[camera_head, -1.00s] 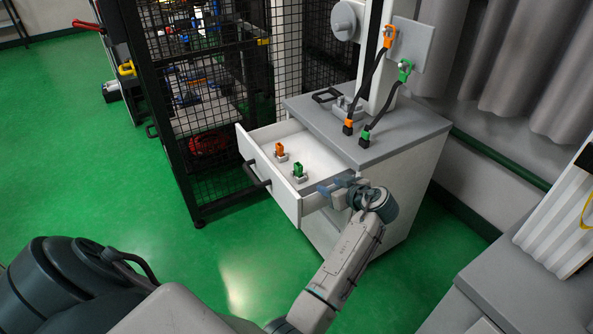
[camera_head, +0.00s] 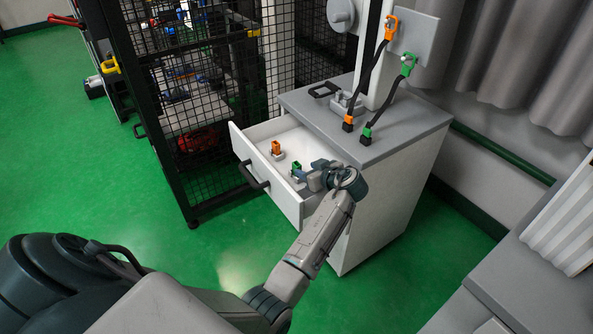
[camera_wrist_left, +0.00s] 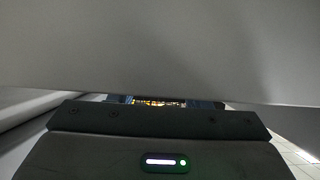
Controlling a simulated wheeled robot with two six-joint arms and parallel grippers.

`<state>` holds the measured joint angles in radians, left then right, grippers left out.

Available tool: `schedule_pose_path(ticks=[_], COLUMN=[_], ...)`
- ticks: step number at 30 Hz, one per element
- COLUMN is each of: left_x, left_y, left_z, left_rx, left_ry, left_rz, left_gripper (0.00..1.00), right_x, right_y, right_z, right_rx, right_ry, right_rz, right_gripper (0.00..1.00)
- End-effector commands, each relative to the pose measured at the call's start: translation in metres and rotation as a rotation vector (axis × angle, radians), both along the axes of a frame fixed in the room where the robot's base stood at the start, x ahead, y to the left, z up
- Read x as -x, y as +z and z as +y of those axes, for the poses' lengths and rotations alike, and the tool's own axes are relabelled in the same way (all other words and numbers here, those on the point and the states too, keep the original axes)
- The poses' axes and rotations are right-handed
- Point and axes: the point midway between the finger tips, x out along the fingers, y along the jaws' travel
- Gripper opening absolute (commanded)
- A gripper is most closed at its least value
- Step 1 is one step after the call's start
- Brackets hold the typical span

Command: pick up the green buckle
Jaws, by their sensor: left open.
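A small green buckle (camera_head: 297,166) stands on a grey base inside the open white drawer (camera_head: 285,193), beside an orange one (camera_head: 276,147). My left gripper (camera_head: 304,176) is open at the drawer's right side, its fingertips very close to the green buckle. I cannot tell whether they touch it, and the gripper hides part of its base. In the left wrist view a pale surface fills the upper part, with a dark gripper part (camera_wrist_left: 160,121) below; the buckle cannot be made out there. My right gripper is not in view.
The drawer sticks out of a white cabinet with a grey top (camera_head: 390,130). Another green clip (camera_head: 408,65) hangs on a strap beside an orange clip (camera_head: 391,28) above it. A black mesh cage (camera_head: 190,100) stands close on the left. Green floor is clear in front.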

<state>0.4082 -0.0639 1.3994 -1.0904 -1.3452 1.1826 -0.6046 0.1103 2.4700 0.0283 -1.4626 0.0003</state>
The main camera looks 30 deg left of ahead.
Motion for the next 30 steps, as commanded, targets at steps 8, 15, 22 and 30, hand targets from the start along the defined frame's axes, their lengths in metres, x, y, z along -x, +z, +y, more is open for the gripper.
schedule_pose_path(ticks=[8,15,22,30], left_x=[-0.014,-0.017,-0.017,-0.017], left_y=[-0.012,-0.016,-0.016,-0.015], left_z=[0.036,0.042,0.041,0.041], left_rx=[-0.003,0.001,0.0,0.0], left_ry=[0.0,0.0,0.0,0.0], left_rz=[0.001,0.0,0.0,0.0], left_gripper=[0.44,0.44,0.16,0.0], right_x=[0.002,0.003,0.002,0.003], right_y=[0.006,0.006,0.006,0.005], right_z=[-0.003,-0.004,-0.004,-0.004], right_rx=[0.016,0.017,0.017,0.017], right_ry=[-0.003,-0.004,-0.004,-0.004], right_rz=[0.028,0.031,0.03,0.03], right_gripper=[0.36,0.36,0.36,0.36])
